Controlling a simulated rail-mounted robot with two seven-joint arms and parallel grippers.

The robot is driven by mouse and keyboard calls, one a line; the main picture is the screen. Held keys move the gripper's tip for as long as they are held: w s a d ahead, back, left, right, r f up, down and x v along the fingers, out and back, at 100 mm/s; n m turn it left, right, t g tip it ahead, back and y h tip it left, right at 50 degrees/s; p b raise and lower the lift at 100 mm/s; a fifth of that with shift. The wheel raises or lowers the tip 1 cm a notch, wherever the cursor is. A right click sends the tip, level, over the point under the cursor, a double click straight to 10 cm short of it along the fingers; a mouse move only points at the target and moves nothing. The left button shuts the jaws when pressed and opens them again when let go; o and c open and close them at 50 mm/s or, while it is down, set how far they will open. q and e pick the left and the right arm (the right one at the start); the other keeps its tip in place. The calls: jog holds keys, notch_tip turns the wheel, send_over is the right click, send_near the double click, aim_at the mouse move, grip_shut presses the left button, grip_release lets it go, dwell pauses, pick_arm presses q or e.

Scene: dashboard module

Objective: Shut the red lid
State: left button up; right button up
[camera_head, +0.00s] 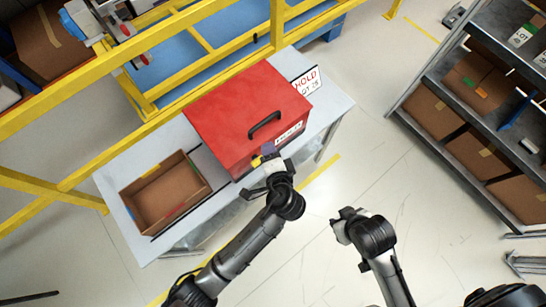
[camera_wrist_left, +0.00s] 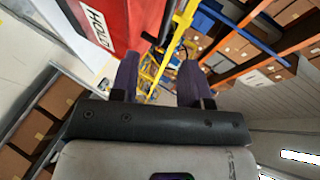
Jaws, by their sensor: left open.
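The red lid (camera_head: 235,100) with a black handle (camera_head: 265,125) covers the top of a red box (camera_head: 245,166) on a grey table. I cannot tell whether a small gap is left under the lid. My left gripper (camera_head: 264,160) is at the box's front side, below the handle, with its fingers apart and nothing between them. In the left wrist view, the open fingers (camera_wrist_left: 158,80) point past the red box, which shows at the upper left. My right gripper (camera_head: 343,222) is away from the table, over the floor; its fingers are not clear.
An open cardboard box (camera_head: 165,190) stands left of the red box on the table (camera_head: 120,215). A white HOLD sign (camera_head: 307,82) lies at the right. A yellow frame (camera_head: 150,110) runs behind. Shelves with cartons (camera_head: 470,80) stand at the right.

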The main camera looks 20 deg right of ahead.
pick_arm(q)
jog(key=shift+v, duration=1.25)
